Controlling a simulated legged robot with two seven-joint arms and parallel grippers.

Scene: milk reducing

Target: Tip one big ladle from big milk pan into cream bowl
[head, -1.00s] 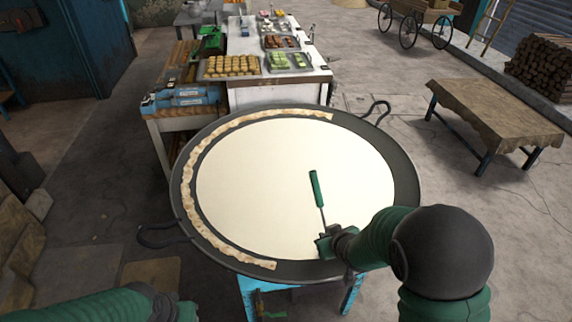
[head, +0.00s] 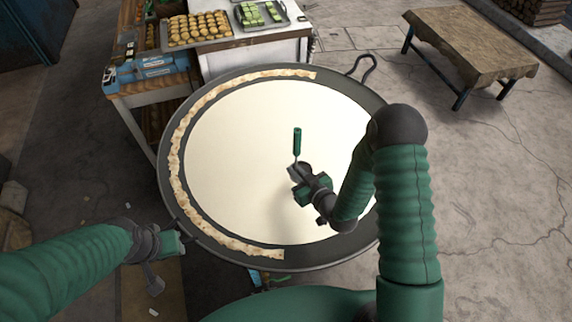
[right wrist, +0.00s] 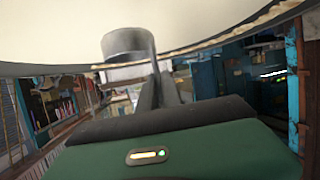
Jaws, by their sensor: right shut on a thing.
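The big milk pan (head: 370,95) is a wide dark round pan full of white milk (head: 235,150), with a crust of cream along its left rim. My right gripper (head: 295,172) is over the milk and shut on the ladle, whose green handle (head: 297,141) sticks up from it. In the right wrist view, the ladle's grey metal cup (right wrist: 125,44) shows just beyond the fingers. My left gripper (head: 178,243) is by the pan's lower left rim; its jaws are too unclear to read. I cannot make out a cream bowl.
A white-topped counter (head: 255,52) with a tray of round sweets (head: 200,27) and a tray of green pieces (head: 262,14) stands behind the pan. A cloth-covered table (head: 470,45) is at the upper right. The floor to the right is clear.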

